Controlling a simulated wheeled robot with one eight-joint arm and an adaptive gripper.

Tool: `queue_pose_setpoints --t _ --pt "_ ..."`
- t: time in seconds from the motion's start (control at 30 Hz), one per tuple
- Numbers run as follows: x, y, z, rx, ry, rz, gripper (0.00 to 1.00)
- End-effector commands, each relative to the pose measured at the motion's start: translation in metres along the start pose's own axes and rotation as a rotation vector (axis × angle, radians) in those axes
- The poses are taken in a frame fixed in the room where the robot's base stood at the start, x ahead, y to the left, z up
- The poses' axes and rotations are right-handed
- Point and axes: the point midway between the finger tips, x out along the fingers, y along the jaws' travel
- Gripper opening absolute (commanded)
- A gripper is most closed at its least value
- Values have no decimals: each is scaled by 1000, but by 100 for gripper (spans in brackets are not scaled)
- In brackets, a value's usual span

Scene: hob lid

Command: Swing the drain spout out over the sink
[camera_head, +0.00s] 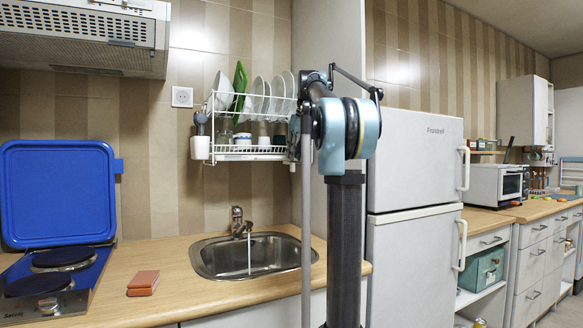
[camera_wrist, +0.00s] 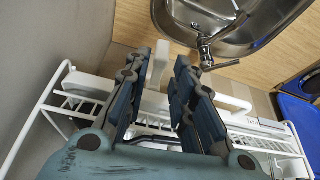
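The white drain spout (camera_wrist: 159,64) shows in the wrist view as a narrow piece between my fingers, reaching from the rack's tray toward the sink. The steel sink (camera_head: 251,256) is set in the counter below the dish rack (camera_head: 249,150); it also shows at the top of the wrist view (camera_wrist: 222,28). My gripper (camera_wrist: 162,70) is open, with one finger on each side of the spout in the picture. I cannot tell whether either finger touches it. In the head view my arm hides the gripper, and the spout is not clearly seen.
The faucet (camera_head: 238,222) stands at the sink's back edge. Plates and cups sit in the rack. A white fridge (camera_head: 414,210) stands to the right. The hob (camera_head: 55,285) has its blue lid (camera_head: 58,193) raised. A reddish-brown block (camera_head: 143,281) lies on the counter.

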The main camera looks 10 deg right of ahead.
Motion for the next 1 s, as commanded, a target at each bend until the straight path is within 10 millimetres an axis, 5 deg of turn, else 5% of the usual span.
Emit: queue_pose_setpoints --t 0.3,0.7,0.83,1.0 --pt "40 0 0 -1 0 0 23" --pt "46 -1 0 -1 0 0 23" --pt "47 -2 0 -2 0 -1 0" --pt "47 -2 0 -1 0 0 0"
